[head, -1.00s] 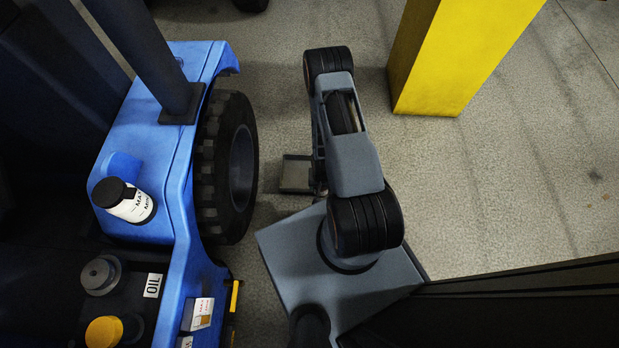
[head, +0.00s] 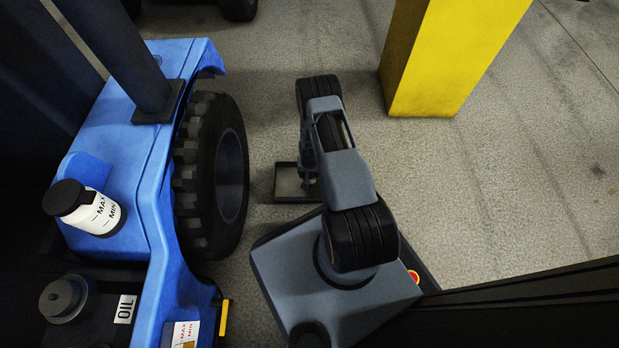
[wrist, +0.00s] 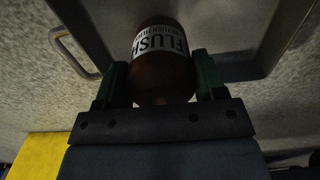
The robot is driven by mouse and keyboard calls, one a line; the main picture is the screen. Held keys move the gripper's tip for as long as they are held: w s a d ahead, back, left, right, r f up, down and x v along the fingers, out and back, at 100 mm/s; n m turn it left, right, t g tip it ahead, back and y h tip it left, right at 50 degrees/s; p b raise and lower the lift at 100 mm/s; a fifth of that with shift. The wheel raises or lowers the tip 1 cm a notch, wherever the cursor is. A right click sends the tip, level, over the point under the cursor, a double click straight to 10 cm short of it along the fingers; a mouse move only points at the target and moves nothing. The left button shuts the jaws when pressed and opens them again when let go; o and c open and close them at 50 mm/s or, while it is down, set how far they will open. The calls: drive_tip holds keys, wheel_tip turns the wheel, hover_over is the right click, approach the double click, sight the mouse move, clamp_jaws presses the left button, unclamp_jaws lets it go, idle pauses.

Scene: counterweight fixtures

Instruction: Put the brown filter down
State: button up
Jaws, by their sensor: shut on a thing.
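The brown filter (wrist: 162,88) is a rounded brown cylinder with a white label that reads FLUSH upside down in the wrist view. My gripper (wrist: 160,72) has a dark green finger on each side of it and is shut on it. Below it is a grey metal tray (wrist: 225,68) with a raised rim and a handle. I cannot tell whether the filter touches the tray floor. In the head view the tray (head: 286,196) is on the floor, partly behind my arm, and the filter is hidden.
A blue vehicle (head: 165,200) with a large black tyre (head: 215,175) stands left of the tray. A white bottle with a black cap (head: 95,210) sits on it. A yellow pillar (head: 440,60) stands at the back right. Concrete floor is clear on the right.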

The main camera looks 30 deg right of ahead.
drive_tip(key=shift+w+f, duration=0.25)
drive_tip(key=shift+f, duration=0.15)
wheel_tip(320, 180, down, 3)
drive_tip(key=shift+r+b, duration=0.1)
drive_tip(key=shift+b, duration=0.85)
drive_tip(key=o, duration=1.2)
